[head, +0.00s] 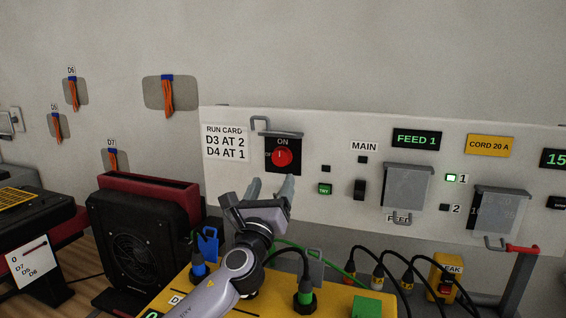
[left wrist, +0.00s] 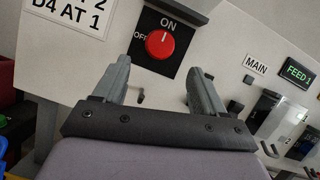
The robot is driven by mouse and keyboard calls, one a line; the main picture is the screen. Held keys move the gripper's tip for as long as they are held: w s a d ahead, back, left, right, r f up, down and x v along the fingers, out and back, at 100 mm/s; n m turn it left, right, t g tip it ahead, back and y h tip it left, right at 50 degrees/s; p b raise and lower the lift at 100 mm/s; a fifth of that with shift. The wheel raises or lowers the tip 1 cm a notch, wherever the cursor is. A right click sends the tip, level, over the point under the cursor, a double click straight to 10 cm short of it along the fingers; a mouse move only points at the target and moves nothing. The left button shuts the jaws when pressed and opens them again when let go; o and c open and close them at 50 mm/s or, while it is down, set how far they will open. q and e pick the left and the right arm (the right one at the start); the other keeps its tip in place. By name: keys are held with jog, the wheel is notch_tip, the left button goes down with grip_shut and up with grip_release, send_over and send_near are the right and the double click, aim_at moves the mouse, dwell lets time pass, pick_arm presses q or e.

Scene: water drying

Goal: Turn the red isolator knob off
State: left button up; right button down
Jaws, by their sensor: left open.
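The red isolator knob (head: 282,157) sits on a black plate marked ON at the top and OFF at its left, on the white panel (head: 225,180). A white mark on the knob points up toward ON. The knob also shows in the left wrist view (left wrist: 160,44), beyond and between the fingers. My left gripper (head: 270,188) is open and empty, just below the knob and apart from it in the picture. Its fingers point up toward the panel in the left wrist view (left wrist: 160,88). My right gripper is not in view.
A green TEST-like button (head: 325,189) and black MAIN switch (head: 360,189) are to the right. A yellow box (head: 175,300) with plugs and cables lies below. A black fan (head: 140,245) stands at left.

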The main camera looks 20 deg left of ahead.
aim_at(280, 161)
pick_arm(q)
jog(key=shift+x, duration=3.35)
jog(key=shift+r, duration=0.15)
jog(key=c, duration=1.1)
